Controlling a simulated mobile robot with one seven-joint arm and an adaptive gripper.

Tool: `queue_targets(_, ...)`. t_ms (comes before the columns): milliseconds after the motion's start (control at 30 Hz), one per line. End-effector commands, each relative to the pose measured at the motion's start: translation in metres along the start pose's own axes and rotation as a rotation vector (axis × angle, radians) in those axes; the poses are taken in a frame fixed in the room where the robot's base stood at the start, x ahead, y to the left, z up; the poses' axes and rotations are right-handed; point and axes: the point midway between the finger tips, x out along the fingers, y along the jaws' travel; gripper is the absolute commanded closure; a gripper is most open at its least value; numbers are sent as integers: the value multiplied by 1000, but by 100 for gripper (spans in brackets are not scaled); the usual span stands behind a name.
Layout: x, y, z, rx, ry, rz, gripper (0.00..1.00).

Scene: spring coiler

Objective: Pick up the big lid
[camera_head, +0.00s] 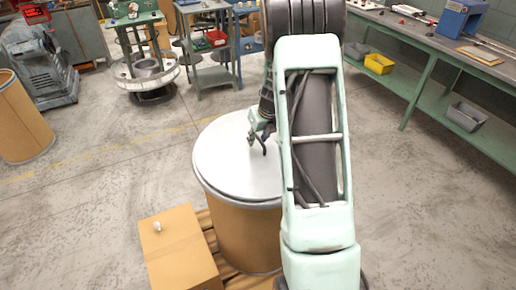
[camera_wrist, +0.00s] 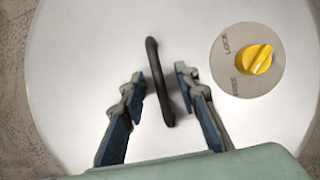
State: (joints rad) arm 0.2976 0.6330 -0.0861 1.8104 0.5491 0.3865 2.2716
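The big lid (camera_head: 222,160) is a round, white-grey disc lying on top of a large brown drum (camera_head: 240,232) in the head view. In the wrist view the lid (camera_wrist: 80,70) fills most of the picture. It carries a dark, bar-like handle (camera_wrist: 159,82) and, to the right, a round grey plate with a yellow knob (camera_wrist: 257,60). My gripper (camera_head: 260,145) is above the lid; in the wrist view my gripper (camera_wrist: 158,82) is open, with one finger on each side of the handle. I see gaps between the fingers and the handle. My arm hides the drum's right side in the head view.
A cardboard box (camera_head: 178,250) with a small white object on it stands left of the drum. Another brown drum (camera_head: 20,118) is at the far left. A green bench (camera_head: 440,60) runs along the right.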

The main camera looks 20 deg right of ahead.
Motion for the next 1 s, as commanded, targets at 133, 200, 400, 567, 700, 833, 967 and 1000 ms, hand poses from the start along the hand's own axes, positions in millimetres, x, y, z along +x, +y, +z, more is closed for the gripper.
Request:
queue_targets(133,5,0,1,-1,-2,-1,71)
queue_targets(200,5,0,1,-1,-2,-1,71)
queue_targets(400,5,0,1,-1,-2,-1,84)
queue_targets(567,4,0,1,-1,-2,-1,100)
queue_targets(700,4,0,1,-1,-1,-1,100)
queue_targets(833,4,0,0,-1,-1,-1,100)
queue_targets(967,4,0,0,-1,-1,-1,100)
queue_targets(1000,4,0,0,-1,-1,-1,100)
